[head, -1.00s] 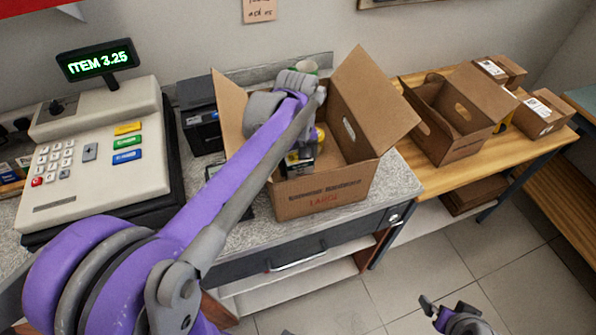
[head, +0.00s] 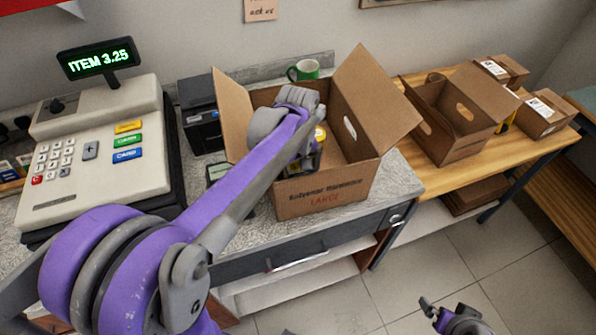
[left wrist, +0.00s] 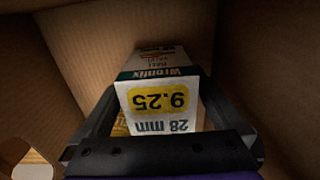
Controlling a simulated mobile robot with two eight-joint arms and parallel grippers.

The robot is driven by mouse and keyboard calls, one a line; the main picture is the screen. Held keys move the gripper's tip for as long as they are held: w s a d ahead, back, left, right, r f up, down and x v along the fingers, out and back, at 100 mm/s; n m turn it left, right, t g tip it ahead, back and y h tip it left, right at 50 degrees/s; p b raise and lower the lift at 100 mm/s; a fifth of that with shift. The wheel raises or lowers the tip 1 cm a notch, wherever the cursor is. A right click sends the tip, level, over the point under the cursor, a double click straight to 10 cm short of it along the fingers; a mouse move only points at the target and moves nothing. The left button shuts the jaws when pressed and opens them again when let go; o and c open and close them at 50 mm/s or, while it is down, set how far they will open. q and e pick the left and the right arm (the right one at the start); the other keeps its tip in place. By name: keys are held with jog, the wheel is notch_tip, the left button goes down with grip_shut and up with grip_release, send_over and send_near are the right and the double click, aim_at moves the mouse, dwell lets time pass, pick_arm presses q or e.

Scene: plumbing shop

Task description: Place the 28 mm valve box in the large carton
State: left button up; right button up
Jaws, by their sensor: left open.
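In the left wrist view the 28 mm valve box (left wrist: 158,98), white and green with a yellow 9.25 label, is inside the carton, between the fingers of my left gripper (left wrist: 160,92). These fingers are open around it.
A cash register (head: 95,150) and a black printer (head: 200,115) stand left of the carton. A smaller open carton (head: 450,130) and closed parcels (head: 543,113) stand on the wooden bench at right. The carton's flaps stand up around my arm.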

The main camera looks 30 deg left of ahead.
pick_arm(q)
notch_tip(320, 180, up, 12)
jog(key=shift+r+p, duration=0.15)
jog(key=shift+p, duration=0.3)
